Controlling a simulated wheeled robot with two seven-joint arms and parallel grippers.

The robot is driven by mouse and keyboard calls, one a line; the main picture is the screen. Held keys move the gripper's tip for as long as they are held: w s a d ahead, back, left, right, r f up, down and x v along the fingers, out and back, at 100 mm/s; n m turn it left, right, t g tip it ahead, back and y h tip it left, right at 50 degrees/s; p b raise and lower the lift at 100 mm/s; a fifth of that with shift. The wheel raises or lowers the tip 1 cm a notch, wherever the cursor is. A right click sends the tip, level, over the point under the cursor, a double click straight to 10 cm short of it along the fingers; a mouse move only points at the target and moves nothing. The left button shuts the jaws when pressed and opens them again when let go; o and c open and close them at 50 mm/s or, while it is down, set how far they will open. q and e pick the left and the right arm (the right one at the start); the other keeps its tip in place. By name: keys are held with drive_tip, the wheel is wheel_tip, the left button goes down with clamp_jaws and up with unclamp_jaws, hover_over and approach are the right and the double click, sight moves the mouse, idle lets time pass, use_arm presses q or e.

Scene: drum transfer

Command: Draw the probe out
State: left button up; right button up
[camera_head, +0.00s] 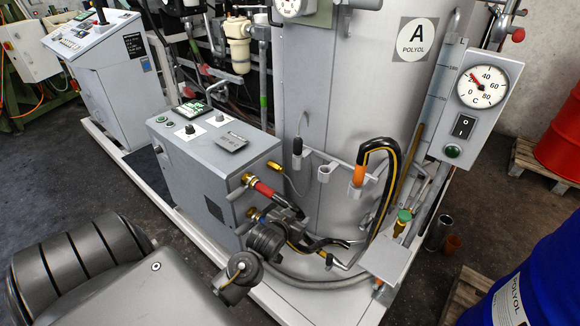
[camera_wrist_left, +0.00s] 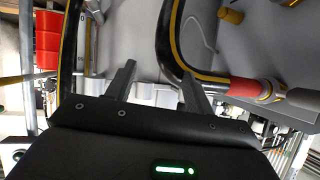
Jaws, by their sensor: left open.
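No part is plainly marked as the probe. A black-topped handle (camera_head: 297,148) stands upright in the left end of the tank's bracket. An orange-collared nozzle (camera_head: 359,174) hangs in the bracket's right end, with a black and yellow hose (camera_head: 392,170) looping from its top. A green-topped brass fitting (camera_head: 403,216) sits lower right. My right gripper is not in view.
A grey control box (camera_head: 215,150) with a red-sleeved hose (camera_head: 268,190) stands left of my gripper. The grey tank (camera_head: 335,100) is behind. A gauge panel (camera_head: 475,105), blue drum (camera_head: 545,280) and red drum (camera_head: 562,140) are at right. Hoses crowd the gripper.

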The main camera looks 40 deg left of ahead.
sight(296, 152)
use_arm(q)
drive_tip(key=shift+w+a+r+n+t+y+b, duration=0.25)
drive_tip(key=shift+w+a+r+n+t+y, duration=0.35)
drive_tip(key=shift+w+a+r, duration=1.15)
drive_tip(key=shift+w+a+r+n+t+y+b, duration=0.3)
drive_tip(key=shift+w+a+r+t+y, duration=0.55)
drive_tip(key=shift+w+a+r, duration=0.85)
drive_tip(key=shift+w+a+r+n+t+y+b, duration=0.2)
drive_tip(key=shift+w+a+r+n+t+y, duration=0.75)
drive_tip(key=shift+w+a, duration=1.3)
drive_tip(key=w+b, duration=0.1)
drive_tip(key=w+a+m+b, duration=0.1)
drive_tip(key=shift+w+a+r, duration=0.15)
drive_tip(key=shift+w+a, duration=0.05)
drive_tip(key=shift+w, duration=0.2)
drive_tip(key=shift+b+x, duration=0.4)
drive_tip(key=shift+x, duration=0.6)
drive_tip(key=shift+w+a+r, duration=0.1)
drive_tip(key=shift+w+a, duration=0.1)
drive_tip(key=shift+w, duration=0.35)
drive_tip(key=shift+w+a+b, duration=0.2)
drive_tip(key=shift+w+b, duration=0.15)
drive_tip(key=shift+w, duration=0.05)
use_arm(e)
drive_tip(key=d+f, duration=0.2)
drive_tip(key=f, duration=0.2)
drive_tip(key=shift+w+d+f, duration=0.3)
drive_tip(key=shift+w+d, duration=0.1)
use_arm(q)
drive_tip(key=shift+r, duration=0.1)
